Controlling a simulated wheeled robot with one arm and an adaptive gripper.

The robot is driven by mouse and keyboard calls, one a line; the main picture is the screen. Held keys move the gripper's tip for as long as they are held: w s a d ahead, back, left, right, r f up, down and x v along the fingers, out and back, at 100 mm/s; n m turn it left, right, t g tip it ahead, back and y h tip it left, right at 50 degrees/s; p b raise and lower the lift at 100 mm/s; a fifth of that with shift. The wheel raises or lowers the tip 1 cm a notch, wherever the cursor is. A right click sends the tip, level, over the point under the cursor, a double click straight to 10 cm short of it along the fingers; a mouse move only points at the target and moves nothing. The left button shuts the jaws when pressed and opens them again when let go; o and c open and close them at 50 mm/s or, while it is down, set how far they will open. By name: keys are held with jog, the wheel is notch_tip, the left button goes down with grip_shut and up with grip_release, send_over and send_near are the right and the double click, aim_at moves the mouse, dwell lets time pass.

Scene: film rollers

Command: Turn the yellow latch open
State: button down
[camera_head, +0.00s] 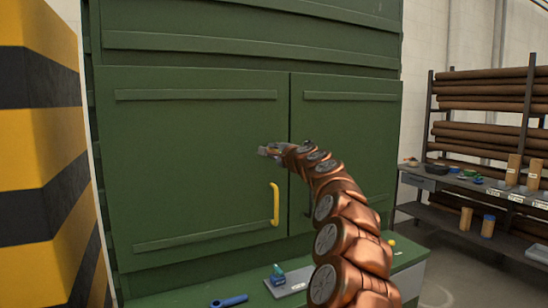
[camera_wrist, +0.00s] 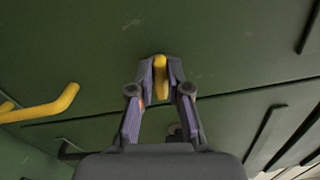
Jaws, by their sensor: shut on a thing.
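The yellow latch (camera_wrist: 159,66) shows in the wrist view as a short yellow bar between the two fingertips of my gripper (camera_wrist: 161,76). The fingers are shut on it from both sides, close to the green cabinet door. In the head view my gripper (camera_head: 269,151) is in front of the left door (camera_head: 190,160), near the seam between the doors. The latch cannot be made out there, and how far it is turned is unclear. A yellow handle (camera_head: 275,205) is on the left door below my gripper, and also shows in the wrist view (camera_wrist: 45,109).
A green ledge (camera_head: 195,293) below the doors holds a blue tool (camera_head: 229,301) and a grey plate (camera_head: 289,281) with a teal item. A yellow-black striped post (camera_head: 40,150) stands at left. A rack of brown rolls (camera_head: 482,132) stands at right.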

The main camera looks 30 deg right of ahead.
jog(key=shift+a+f+n+b, duration=0.1)
jog(key=shift+n+b, duration=0.25)
jog(key=shift+n, duration=0.25)
jog(key=c, duration=1.1)
grip_release()
jog(key=shift+s, duration=0.1)
jog(key=shift+s, duration=0.5)
jog(key=shift+s+a, duration=0.15)
jog(key=shift+s, duration=1.65)
jog(key=shift+s+a, duration=0.2)
jog(key=shift+s, duration=1.6)
jog(key=shift+s+a, duration=0.15)
jog(key=shift+s, duration=1.65)
